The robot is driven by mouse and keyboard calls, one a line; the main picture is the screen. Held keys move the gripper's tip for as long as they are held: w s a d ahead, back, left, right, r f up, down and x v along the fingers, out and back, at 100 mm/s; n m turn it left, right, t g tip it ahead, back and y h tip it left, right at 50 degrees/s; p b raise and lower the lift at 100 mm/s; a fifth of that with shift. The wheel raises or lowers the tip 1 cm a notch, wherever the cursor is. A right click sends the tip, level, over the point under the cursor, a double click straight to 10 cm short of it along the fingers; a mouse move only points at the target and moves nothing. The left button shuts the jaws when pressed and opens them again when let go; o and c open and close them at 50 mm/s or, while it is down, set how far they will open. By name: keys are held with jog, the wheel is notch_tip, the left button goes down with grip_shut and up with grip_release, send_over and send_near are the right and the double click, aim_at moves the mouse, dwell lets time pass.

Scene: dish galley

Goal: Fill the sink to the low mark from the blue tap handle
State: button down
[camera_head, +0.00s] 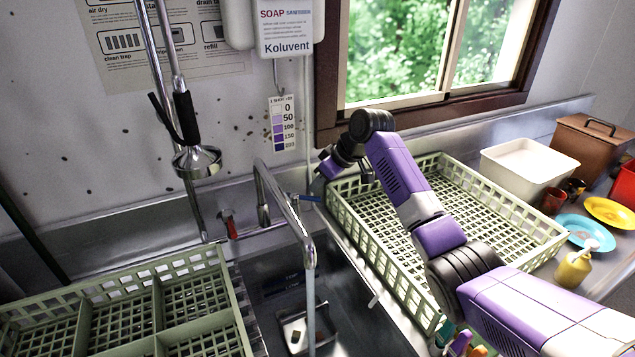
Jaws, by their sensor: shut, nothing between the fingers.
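The sink (352,300) is a dark metal basin at bottom centre, between two green racks. Its back wall carries faint dark markings (283,283), too small to read. The blue tap handle (306,197) sticks out to the right at the base of the curved metal spout (291,215). A pale vertical column (311,310) below the spout's mouth looks like running water. My gripper (318,186) is shut and empty, just right of the blue handle's end. I cannot tell whether they touch. The water level is unclear.
A red tap handle (229,224) stands left of the spout. A spray head (197,160) hangs above it. An empty green rack (540,245) lies beneath my arm; a divided rack (200,315) is at left. A small metal tray (294,335) lies in the sink.

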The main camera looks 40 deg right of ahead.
jog(key=shift+f+b, duration=0.5)
jog(key=shift+f, duration=0.9)
dwell(6.6)
